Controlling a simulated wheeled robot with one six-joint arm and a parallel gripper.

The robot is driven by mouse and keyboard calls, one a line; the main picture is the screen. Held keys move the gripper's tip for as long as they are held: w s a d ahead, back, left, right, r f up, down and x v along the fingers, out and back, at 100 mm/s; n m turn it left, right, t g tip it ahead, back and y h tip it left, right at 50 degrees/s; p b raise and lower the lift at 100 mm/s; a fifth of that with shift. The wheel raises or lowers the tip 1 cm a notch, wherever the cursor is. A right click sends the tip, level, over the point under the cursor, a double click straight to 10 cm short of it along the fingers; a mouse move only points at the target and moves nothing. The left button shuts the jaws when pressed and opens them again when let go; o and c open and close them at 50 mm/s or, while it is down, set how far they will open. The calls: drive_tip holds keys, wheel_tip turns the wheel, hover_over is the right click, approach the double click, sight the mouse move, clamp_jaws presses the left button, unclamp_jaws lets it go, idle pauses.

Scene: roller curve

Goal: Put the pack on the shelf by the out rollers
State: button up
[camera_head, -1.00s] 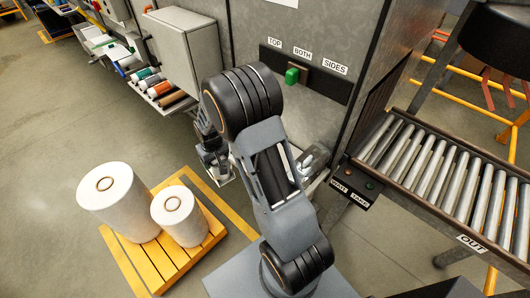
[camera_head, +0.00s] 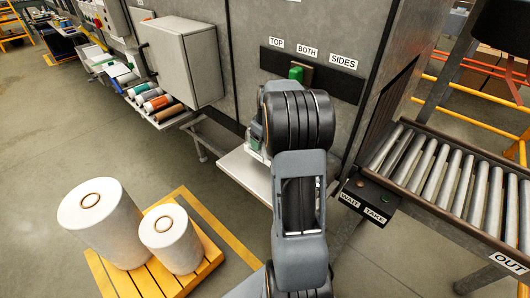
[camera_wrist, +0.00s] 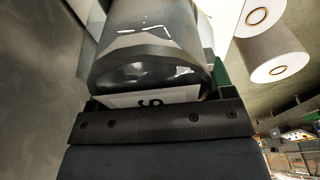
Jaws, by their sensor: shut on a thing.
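My gripper (camera_wrist: 150,98) is shut on a dark, glossy pack (camera_wrist: 150,50) with a white label showing an "S"; the pack fills the upper middle of the wrist view. In the head view, my gripper (camera_head: 255,138) is mostly hidden behind my arm, close to the machine front. A pale flat shelf (camera_head: 243,172) juts from the machine below it, partly covered by my arm. I cannot tell whether the pack touches the shelf. The out rollers (camera_head: 450,185), with an OUT sign, run along the right side.
A WAIT/TAKE button box (camera_head: 368,200) sits at the near end of the rollers. A green switch (camera_head: 297,72) is on the machine panel. A grey cabinet (camera_head: 180,60) and a rack of coloured rolls (camera_head: 155,103) stand left. Two white rolls (camera_head: 100,220) stand on a yellow pallet (camera_head: 205,262).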

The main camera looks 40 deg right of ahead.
drive_tip(key=shift+f, duration=2.3)
drive_tip(key=shift+f, duration=0.1)
drive_tip(key=o, duration=1.5)
drive_tip(key=shift+f, duration=0.1)
drive_tip(key=r, duration=0.3)
drive_tip(key=s+r, duration=0.1)
drive_tip(key=r, duration=0.7)
drive_tip(key=shift+s+d+r, duration=0.15)
drive_tip(key=shift+s, duration=0.2)
drive_tip(key=shift+s+a+r, duration=0.15)
drive_tip(key=shift+a+r, duration=0.3)
drive_tip(key=shift+a, duration=0.15)
drive_tip(key=shift+s+a+r, duration=0.1)
drive_tip(key=shift+a+r, duration=0.3)
drive_tip(key=shift+a, duration=0.2)
drive_tip(key=s+a+m+t, duration=0.1)
drive_tip(key=s+a, duration=0.7)
drive_tip(key=a, duration=0.2)
drive_tip(key=s+a+m+t, duration=0.1)
drive_tip(key=s+a, duration=0.6)
drive_tip(key=a, duration=0.4)
drive_tip(key=shift+s+a+f, duration=0.25)
drive_tip(key=shift+s+f, duration=0.1)
drive_tip(key=shift+s, duration=0.05)
